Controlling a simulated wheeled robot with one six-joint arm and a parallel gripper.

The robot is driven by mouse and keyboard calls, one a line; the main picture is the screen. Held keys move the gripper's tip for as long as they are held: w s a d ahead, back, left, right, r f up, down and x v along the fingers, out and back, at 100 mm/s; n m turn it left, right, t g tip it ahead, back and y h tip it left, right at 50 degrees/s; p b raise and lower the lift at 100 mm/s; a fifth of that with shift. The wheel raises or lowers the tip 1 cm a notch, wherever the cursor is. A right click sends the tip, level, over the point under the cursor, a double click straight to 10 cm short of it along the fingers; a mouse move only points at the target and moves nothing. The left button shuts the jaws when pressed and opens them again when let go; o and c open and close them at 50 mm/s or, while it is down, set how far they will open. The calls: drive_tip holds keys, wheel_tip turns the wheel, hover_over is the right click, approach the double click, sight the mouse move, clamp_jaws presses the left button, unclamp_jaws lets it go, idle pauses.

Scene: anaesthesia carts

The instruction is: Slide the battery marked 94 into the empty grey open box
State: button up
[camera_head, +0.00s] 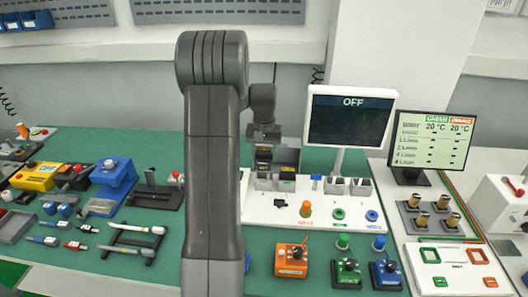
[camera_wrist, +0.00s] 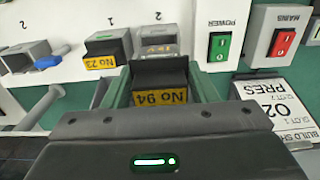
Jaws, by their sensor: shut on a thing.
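The battery marked No 94 (camera_wrist: 160,97) is black with a yellow label, which reads upside down in the wrist view. My gripper (camera_wrist: 160,90) is shut on it, with a finger on either side. In the head view my gripper (camera_head: 264,142) holds it above the white panel (camera_head: 265,212). A grey box (camera_wrist: 155,38) stands just beyond the held battery in the wrist view. The battery partly hides it, so I cannot tell how far they overlap. Grey box shapes (camera_head: 287,158) also show beside my gripper in the head view.
A battery marked No 23 (camera_wrist: 107,52) sits in a neighbouring grey holder. Another grey holder (camera_wrist: 25,55) has a blue part beside it. A green power switch (camera_wrist: 220,46) and a red mains switch (camera_wrist: 282,42) are close on the right. A monitor (camera_head: 350,118) stands right of my gripper.

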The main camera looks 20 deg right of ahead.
sight(264, 168)
drive_tip(key=shift+f+b, duration=0.4)
drive_tip(key=shift+f, duration=0.65)
drive_tip(key=shift+f+b, duration=1.2)
drive_tip(key=shift+f, duration=1)
idle(0.8)
drive_tip(key=o, duration=0.9)
wheel_tip(264, 168, up, 14)
drive_tip(key=p, duration=0.9)
drive_tip(key=shift+f, duration=0.1)
wheel_tip(264, 168, down, 14)
drive_tip(key=b, duration=0.9)
drive_tip(key=shift+r, duration=0.3)
